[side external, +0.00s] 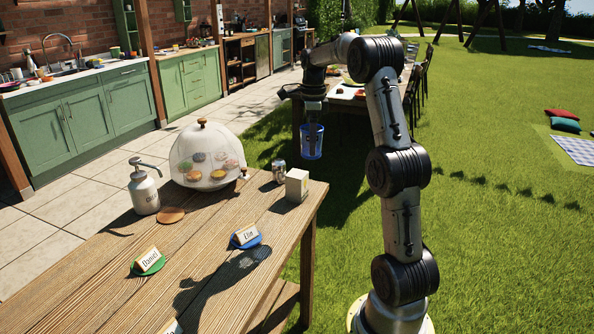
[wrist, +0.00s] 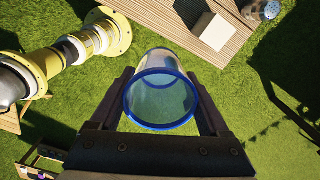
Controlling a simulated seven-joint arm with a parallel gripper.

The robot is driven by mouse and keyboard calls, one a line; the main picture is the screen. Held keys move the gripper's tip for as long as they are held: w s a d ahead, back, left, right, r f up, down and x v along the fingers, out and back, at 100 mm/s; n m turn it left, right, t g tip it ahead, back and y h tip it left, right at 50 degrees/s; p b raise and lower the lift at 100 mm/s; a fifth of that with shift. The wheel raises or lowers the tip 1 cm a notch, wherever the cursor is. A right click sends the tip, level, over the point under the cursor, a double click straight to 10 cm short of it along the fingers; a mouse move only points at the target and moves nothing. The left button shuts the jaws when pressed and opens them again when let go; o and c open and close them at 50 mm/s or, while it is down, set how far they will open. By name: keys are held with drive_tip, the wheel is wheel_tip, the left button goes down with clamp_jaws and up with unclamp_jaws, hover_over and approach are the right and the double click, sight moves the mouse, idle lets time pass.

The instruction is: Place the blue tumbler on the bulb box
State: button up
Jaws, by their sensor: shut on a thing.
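The blue tumbler (side external: 311,143) is a clear cup with a blue rim, held upright in the air in the side view. My gripper (side external: 313,128) is shut on it. In the wrist view the tumbler (wrist: 162,98) sits between the two fingers of my gripper (wrist: 162,105), its rim facing the camera, and it looks empty. The bulb box (side external: 297,185) is a small pale box standing near the table's right edge. It also shows in the wrist view (wrist: 213,30), above and right of the tumbler. The tumbler is higher than the box and apart from it.
A silver can (side external: 279,171) stands close beside the box. A mesh dome (side external: 206,155) over pastries, a pump bottle (side external: 144,189) and name cards on green (side external: 148,263) and blue (side external: 246,238) coasters stand on the wooden table (side external: 205,275). Grass lies beyond the table edge.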

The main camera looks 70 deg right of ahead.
drive_tip(key=w+d+f, duration=0.2)
drive_tip(key=d, duration=0.1)
drive_tip(key=w+d+f, duration=0.6)
drive_tip(key=shift+d+f, duration=0.25)
drive_tip(key=shift+w+d+f, duration=0.25)
drive_tip(key=shift+d+f, duration=0.1)
drive_tip(key=shift+f, duration=1.8)
drive_tip(key=o, duration=1.2)
drive_tip(key=shift+f, duration=0.15)
